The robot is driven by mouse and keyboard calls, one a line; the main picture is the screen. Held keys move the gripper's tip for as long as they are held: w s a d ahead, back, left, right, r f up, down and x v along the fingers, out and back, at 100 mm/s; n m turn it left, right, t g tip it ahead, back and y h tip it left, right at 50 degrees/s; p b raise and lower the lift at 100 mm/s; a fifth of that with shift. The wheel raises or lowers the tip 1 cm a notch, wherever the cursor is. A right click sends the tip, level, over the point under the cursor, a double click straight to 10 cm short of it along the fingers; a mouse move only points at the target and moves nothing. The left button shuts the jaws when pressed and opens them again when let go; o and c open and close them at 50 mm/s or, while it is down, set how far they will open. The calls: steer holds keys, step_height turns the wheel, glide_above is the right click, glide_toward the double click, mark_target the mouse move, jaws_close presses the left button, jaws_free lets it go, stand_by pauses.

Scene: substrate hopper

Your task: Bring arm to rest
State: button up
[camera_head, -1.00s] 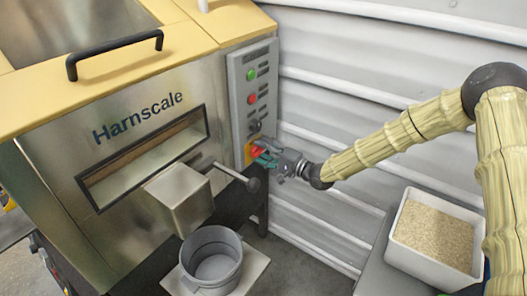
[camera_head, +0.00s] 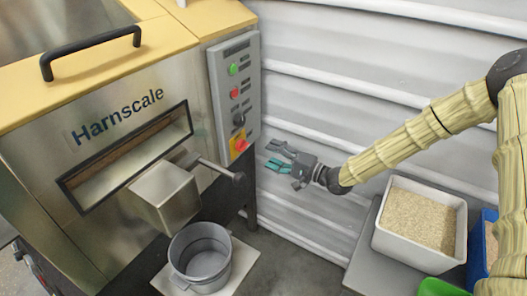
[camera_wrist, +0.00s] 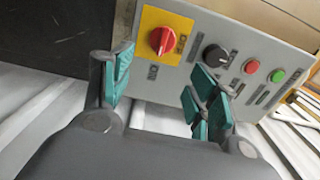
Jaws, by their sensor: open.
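My gripper (camera_head: 279,157) is open and empty, with teal pads on its fingers. In the head view it hangs in the air in front of the white ribbed wall, just right of the control panel (camera_head: 236,100). It is apart from the red rotary switch (camera_head: 240,145) on its yellow plate. In the wrist view the open fingers (camera_wrist: 160,85) point toward the panel, with the red switch (camera_wrist: 162,40) and the black knob (camera_wrist: 215,55) beyond them. My arm reaches in from the right edge.
The Harnscale hopper (camera_head: 110,130) fills the left. A grey bucket (camera_head: 200,258) stands under its outlet spout (camera_head: 166,193). A white bin (camera_head: 378,240) of grain-like material sits at right, near a blue bin (camera_head: 476,250) and a green bin (camera_head: 440,288). The ribbed wall (camera_head: 330,60) is close behind my arm.

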steer(key=shift+v, duration=0.8)
steer(key=s+f+n+g+h+p, duration=0.2)
steer(key=s+f+g+h+p, duration=0.45)
steer(key=s+f, duration=1.35)
steer(key=s+d+n+g+h+p, duration=0.2)
steer(key=s+d+h, duration=0.2)
steer(key=s, duration=0.9)
steer(key=s+d+n+g+h+p, duration=0.2)
steer(key=s+d, duration=0.6)
steer(key=s, duration=0.5)
steer(key=shift+d+r+n+h+p, duration=0.15)
steer(key=shift+r+n+h+p, duration=0.25)
steer(key=shift+h, duration=0.65)
steer(key=shift+f, duration=0.1)
